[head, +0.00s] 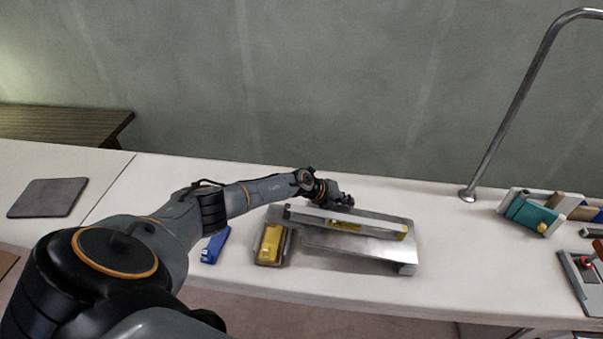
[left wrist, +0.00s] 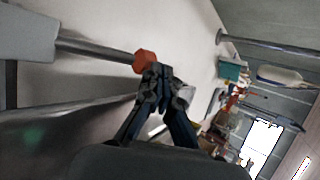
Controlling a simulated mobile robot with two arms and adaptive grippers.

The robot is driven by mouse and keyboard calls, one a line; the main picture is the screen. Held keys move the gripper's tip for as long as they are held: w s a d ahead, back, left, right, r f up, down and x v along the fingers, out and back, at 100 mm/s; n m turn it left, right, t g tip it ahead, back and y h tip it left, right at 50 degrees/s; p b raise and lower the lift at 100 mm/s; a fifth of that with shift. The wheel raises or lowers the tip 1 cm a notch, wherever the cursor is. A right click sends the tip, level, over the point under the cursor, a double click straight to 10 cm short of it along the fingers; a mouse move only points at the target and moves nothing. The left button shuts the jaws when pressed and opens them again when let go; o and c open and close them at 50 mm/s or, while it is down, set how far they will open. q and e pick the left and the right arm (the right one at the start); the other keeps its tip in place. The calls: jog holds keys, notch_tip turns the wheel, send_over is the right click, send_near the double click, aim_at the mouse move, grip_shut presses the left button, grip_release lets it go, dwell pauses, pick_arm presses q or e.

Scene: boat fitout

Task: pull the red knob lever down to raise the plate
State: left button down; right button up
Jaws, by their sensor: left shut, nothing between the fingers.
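The red knob (left wrist: 145,62) shows orange-red in the left wrist view, at the end of a metal lever rod (left wrist: 98,48) that comes in from the left. My left gripper (left wrist: 160,72) is shut and empty, with its fingertips close beside the knob; I cannot tell whether they touch. In the head view my left gripper (head: 345,201) is at the back edge of the metal plate device, and the lever is mostly hidden there. The shiny plate (head: 345,245) lies low and slightly tilted on the white bench. My right gripper is not in view.
A yellow block (head: 270,243) and a blue tool (head: 215,246) lie left of the plate. A long level (head: 345,222) lies across it. A metal rail (head: 510,110) and a teal clamp-like item (head: 532,214) stand right. The bench between is clear.

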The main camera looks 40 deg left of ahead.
pick_arm(q)
jog(key=shift+d+f+b, duration=0.15)
jog(key=shift+d+f, duration=0.1)
jog(key=shift+f, duration=0.25)
jog(key=shift+d+f+b, duration=0.15)
jog(key=shift+d+f, duration=0.05)
jog(key=shift+f, duration=0.25)
jog(key=shift+s+d+f, duration=0.1)
jog(key=shift+f, duration=0.05)
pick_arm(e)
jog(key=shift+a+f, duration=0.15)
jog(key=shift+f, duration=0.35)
pick_arm(q)
jog(key=shift+d, duration=0.1)
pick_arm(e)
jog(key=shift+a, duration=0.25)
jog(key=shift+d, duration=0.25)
pick_arm(q)
jog(key=shift+s+a+r, duration=0.2)
jog(key=shift+a+r, duration=0.15)
jog(key=shift+a, duration=0.05)
jog(key=v, duration=0.7)
jog(key=shift+a+r, duration=0.15)
jog(key=shift+r, duration=0.25)
jog(key=shift+w, duration=0.15)
